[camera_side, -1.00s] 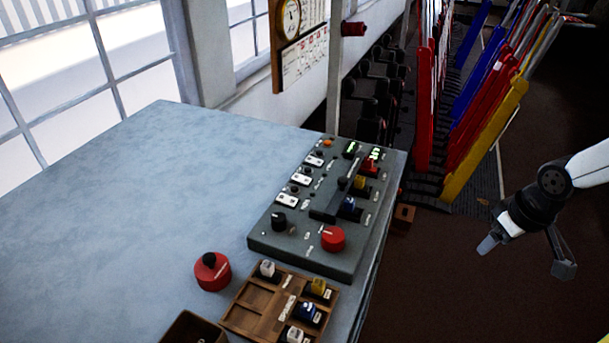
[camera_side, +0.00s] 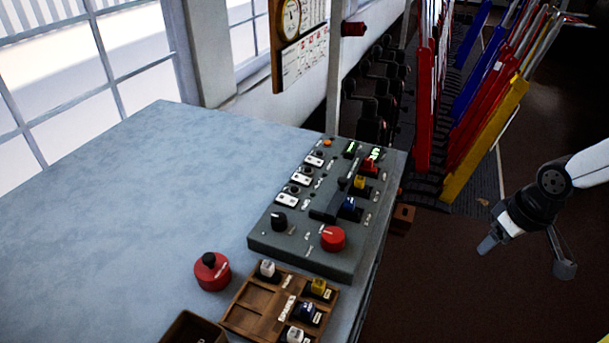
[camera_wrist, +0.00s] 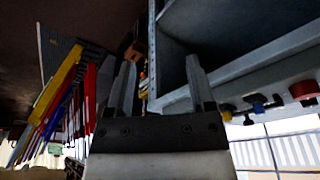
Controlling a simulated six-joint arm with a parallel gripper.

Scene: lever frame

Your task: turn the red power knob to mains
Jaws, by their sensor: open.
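The red power knob (camera_side: 333,238) is a round red knob on the near right part of the grey control panel (camera_side: 300,250), which lies on the bench. A small pale mark shows on its top, but its setting is too small to read. A red knob also shows at the right edge of the wrist view (camera_wrist: 304,89). My gripper (camera_side: 525,256) hangs off the bench's right side, well apart from the panel. In the wrist view its two fingers (camera_wrist: 160,75) are spread with nothing between them.
A separate red round piece with a black top (camera_side: 212,271) stands on the bench (camera_side: 150,200). A wooden tray (camera_side: 255,308) holds several small switches. A black knob (camera_side: 278,221) is on the panel. Tall coloured levers (camera_side: 485,125) stand behind. The bench's left is clear.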

